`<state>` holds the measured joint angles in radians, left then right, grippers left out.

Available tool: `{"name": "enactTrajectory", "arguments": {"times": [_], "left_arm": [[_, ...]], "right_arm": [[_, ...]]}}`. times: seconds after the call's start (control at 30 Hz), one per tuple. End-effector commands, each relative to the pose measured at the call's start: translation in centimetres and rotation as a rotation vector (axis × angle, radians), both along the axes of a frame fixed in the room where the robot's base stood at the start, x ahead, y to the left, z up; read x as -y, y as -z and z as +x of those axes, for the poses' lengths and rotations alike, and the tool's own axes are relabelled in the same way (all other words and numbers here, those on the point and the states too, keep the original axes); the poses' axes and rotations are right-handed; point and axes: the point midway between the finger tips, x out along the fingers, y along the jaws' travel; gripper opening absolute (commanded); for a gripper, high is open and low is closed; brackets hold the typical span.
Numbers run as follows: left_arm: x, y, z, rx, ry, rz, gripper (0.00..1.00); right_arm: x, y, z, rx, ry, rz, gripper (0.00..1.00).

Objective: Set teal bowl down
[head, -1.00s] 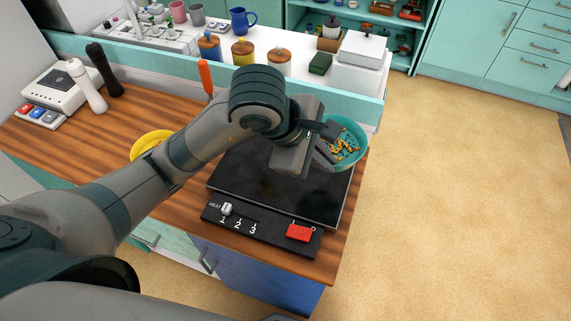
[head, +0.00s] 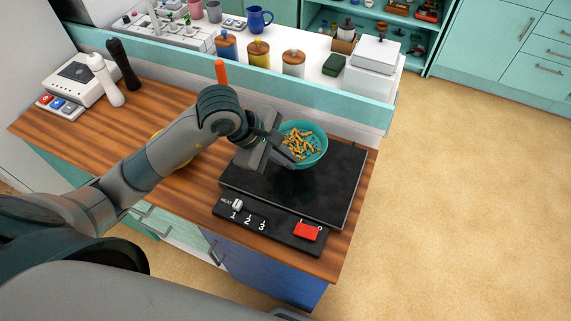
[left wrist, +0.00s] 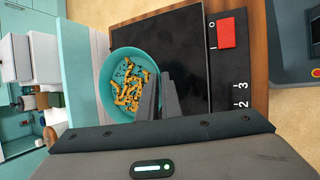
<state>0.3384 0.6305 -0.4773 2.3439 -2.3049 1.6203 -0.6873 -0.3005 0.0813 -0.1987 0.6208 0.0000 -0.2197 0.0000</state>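The teal bowl (head: 318,157) holds orange-yellow pieces and some dark bits. It looks level, over the back of the black cooktop (head: 300,188). My left gripper (head: 287,157) is at the bowl's left side in the head view. In the left wrist view the two fingers (left wrist: 158,98) are close together on the rim of the bowl (left wrist: 108,95), shut on it. Whether the bowl's base touches the cooktop or hangs a little above it, I cannot tell. My right gripper is not in view.
The cooktop's front strip has a heat slider (head: 237,205) and a red switch (head: 307,231). A raised teal ledge (head: 340,112) runs behind the counter, with canisters beyond it. An orange-handled tool (head: 220,72) stands behind my arm. My arm mostly hides a yellow item.

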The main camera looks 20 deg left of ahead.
Motion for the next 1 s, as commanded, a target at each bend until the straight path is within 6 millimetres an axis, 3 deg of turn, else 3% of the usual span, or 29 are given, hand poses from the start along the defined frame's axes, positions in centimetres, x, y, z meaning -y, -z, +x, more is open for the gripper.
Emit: {"name": "enactTrajectory", "arguments": {"times": [0.47, 1.0], "left_arm": [[-0.4, 0.3, 0.2, 0.003, 0.000, -0.002, 0.00], [-0.4, 4.2, 0.1, 0.004, 0.001, -0.001, 0.00]], "right_arm": [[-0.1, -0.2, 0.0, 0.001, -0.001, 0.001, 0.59], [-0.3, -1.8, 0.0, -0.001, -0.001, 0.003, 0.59]]}}
